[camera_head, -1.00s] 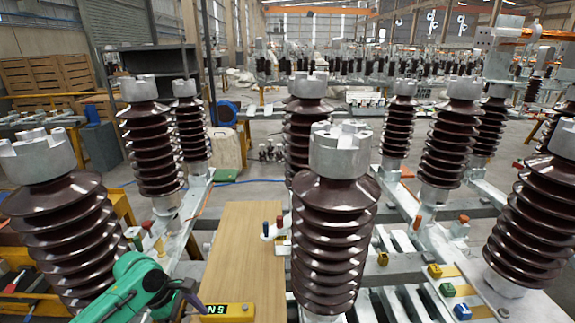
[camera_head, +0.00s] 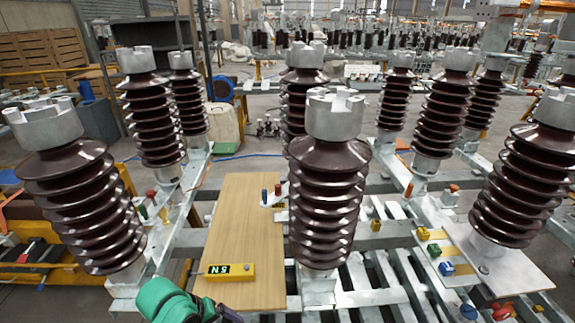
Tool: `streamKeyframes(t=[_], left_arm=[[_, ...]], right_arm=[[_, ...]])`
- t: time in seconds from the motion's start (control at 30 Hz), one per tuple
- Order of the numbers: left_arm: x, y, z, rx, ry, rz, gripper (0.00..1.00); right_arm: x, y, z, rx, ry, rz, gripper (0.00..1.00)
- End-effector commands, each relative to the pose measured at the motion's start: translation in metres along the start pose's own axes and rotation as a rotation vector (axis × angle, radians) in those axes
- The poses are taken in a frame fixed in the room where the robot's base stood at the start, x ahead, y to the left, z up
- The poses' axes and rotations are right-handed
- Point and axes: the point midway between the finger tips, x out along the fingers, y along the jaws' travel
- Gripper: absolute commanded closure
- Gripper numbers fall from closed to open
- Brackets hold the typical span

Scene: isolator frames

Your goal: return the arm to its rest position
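My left arm, green with a dark end part, comes in at the bottom edge left of centre in the head view. The dark end (camera_head: 218,313) sits low, just in front of the near end of the wooden board, and is cut off by the frame. Its fingers cannot be made out, so I cannot tell whether it is open or shut. I see nothing held there. My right gripper is not in view.
A yellow box with a green display (camera_head: 230,272) lies on the wooden board (camera_head: 240,220). Tall brown ribbed insulators stand close by: front left (camera_head: 85,200), centre (camera_head: 328,200) and right (camera_head: 520,185). Small coloured blocks (camera_head: 434,250) sit on a plate at the right.

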Motion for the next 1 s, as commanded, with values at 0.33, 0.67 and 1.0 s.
streamKeyframes(t=[0.33,0.67,1.0], left_arm=[[-0.03,-0.047,0.028,0.505,0.157,-0.133,0.11],[-0.016,-0.101,0.033,0.702,0.153,-0.299,0.11],[0.104,-0.152,0.042,0.702,0.091,-0.309,0.11]], right_arm=[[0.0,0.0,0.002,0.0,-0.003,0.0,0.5],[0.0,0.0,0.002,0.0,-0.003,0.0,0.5],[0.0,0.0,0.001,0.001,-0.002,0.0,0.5]])
